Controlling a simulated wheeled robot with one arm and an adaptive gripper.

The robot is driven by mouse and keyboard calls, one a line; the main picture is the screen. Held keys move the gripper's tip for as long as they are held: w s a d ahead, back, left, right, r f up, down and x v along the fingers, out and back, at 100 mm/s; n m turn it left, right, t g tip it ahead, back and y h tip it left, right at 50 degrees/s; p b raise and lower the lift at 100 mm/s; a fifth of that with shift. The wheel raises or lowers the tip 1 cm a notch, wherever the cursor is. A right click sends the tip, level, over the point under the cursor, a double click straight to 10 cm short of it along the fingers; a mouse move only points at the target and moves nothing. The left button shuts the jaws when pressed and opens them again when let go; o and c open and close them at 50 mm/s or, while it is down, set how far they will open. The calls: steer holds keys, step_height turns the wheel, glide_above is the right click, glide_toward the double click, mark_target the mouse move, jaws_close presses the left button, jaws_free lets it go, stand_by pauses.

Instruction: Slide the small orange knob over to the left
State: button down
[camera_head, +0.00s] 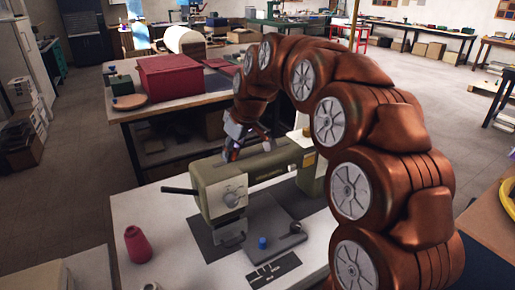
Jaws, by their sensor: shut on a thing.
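An olive-green sewing machine (230,190) stands on a white-topped table (150,220). My gripper (246,154) reaches down from behind to the top of the machine's arm. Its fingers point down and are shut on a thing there. That thing is too small and covered to make out. I cannot clearly pick out the small orange knob; the fingers and the machine's top may hide it.
A pink thread cone (138,245) stands on the table at the left. A small blue piece (262,243) lies near the machine's dark base plate. A black lever (180,190) sticks out left from the machine. A red box (176,77) sits on the table behind.

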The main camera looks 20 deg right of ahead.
mark_target(213, 163)
steer(key=shift+s+a, duration=0.2)
steer(key=shift+a, duration=0.55)
steer(key=shift+s+a, duration=0.25)
steer(key=shift+a, duration=0.45)
steer(key=shift+s+a, duration=0.2)
steer(key=shift+a, duration=0.55)
steer(key=c, duration=0.9)
jaws_free()
steer(key=shift+r, duration=0.15)
steer(key=v, duration=1.1)
steer(key=shift+s+d+r, duration=0.1)
steer(key=shift+r, duration=0.3)
steer(key=s+d+f+m+g+h+p, duration=0.1)
steer(key=s+f, duration=0.5)
steer(key=s, duration=0.6)
steer(key=s+d+f+m+g+h+p, duration=0.1)
steer(key=s+d+f+m, duration=0.3)
steer(key=s, duration=0.8)
steer(key=s+d+f+m+g+p, duration=0.2)
steer(key=s+f, duration=0.6)
steer(key=s, duration=0.5)
steer(key=shift+d+m+g+h, duration=0.35)
steer(key=shift+d+g, duration=0.35)
steer(key=shift+d, duration=0.65)
